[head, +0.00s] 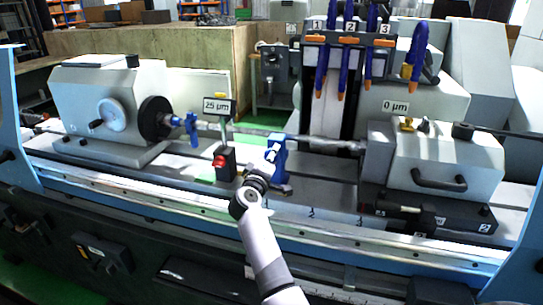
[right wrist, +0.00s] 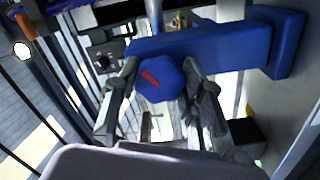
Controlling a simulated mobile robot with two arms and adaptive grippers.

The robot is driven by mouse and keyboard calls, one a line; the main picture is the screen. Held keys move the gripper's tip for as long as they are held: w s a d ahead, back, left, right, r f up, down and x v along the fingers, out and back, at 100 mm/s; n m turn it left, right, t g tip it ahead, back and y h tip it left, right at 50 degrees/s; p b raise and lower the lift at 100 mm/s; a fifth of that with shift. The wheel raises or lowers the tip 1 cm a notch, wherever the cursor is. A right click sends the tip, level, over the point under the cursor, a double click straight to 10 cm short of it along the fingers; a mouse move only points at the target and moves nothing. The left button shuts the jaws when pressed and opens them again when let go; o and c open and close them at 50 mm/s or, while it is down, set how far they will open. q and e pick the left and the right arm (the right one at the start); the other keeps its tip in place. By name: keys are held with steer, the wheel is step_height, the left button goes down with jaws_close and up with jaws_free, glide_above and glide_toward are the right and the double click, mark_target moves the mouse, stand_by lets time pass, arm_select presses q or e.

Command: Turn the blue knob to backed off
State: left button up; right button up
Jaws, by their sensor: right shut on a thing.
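The blue knob (right wrist: 158,80) is a faceted blue piece with a red mark on its face, seen in the right wrist view. The mark slants from upper left to lower right. The knob sits on a blue bracket (right wrist: 205,43). My right gripper (right wrist: 162,92) has one finger on each side of the knob and is shut on it. In the head view the right gripper (head: 268,178) is at the front of the blue bracket (head: 279,152), and the knob is hard to make out there. My left gripper is not in view.
A long shaft (head: 320,141) runs from the left headstock (head: 112,115) to the right tailstock (head: 445,160). A sign (head: 219,106) reads 25 µm and another (head: 396,106) reads 0 µm. A red button box (head: 225,163) stands left of the bracket. Several blue hoses (head: 344,50) hang behind.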

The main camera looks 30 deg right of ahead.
steer(key=n+p, duration=0.1)
steer(key=n, duration=0.2)
steer(key=shift+r, duration=0.15)
steer(key=n+p, duration=0.1)
steer(key=n, duration=0.2)
steer(key=shift+n+p, duration=0.3)
steer(key=shift+p, duration=0.1)
steer(key=n+p, duration=0.1)
steer(key=n, duration=0.2)
steer(key=shift+p, duration=0.4)
steer(key=shift+n+p, duration=0.45)
steer(key=shift+n, duration=0.45)
steer(key=shift+f, duration=0.25)
steer(key=o, duration=1.2)
steer(key=shift+a, duration=0.1)
steer(key=v, duration=1.2)
